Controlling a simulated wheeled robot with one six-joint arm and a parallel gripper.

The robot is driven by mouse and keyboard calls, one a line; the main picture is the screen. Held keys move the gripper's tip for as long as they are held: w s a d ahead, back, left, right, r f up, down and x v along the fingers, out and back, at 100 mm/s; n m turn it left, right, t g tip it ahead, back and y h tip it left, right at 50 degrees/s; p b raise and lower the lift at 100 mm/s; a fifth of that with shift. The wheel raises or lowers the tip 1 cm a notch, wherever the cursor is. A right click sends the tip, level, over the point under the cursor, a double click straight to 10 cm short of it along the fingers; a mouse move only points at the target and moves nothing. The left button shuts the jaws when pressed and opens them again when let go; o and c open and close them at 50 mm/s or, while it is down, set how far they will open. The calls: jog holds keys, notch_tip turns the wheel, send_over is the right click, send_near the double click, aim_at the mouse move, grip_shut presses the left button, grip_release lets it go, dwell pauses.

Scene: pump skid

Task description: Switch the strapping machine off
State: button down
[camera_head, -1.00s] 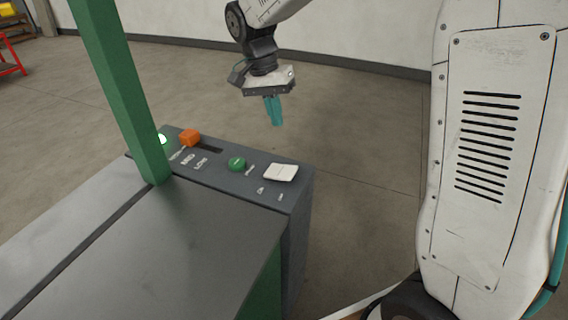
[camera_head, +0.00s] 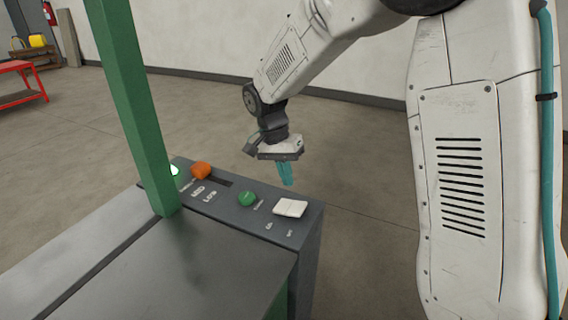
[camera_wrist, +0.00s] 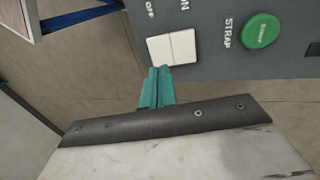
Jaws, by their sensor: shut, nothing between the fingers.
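The strapping machine (camera_head: 110,268) has a dark grey top and a green post. Its control panel carries a white rocker switch (camera_head: 290,207) at the right end. The switch also shows in the wrist view (camera_wrist: 173,48), with "OFF" lettering and partly cut-off "ON" lettering above it. My gripper (camera_head: 287,178) has teal fingers that are shut and empty. In the head view they point down, just above and behind the switch. In the wrist view the fingertips (camera_wrist: 158,72) appear at the lower edge of the switch; I cannot tell whether they touch.
A green strap button (camera_head: 247,199) sits left of the switch. An orange knob (camera_head: 201,170) and a lit green lamp (camera_head: 174,170) are further left. A red table (camera_head: 20,85) stands at the far left. The floor behind the machine is clear.

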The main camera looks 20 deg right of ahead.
aim_at(295, 209)
jog(key=x, duration=0.7)
jog(key=shift+f, duration=0.35)
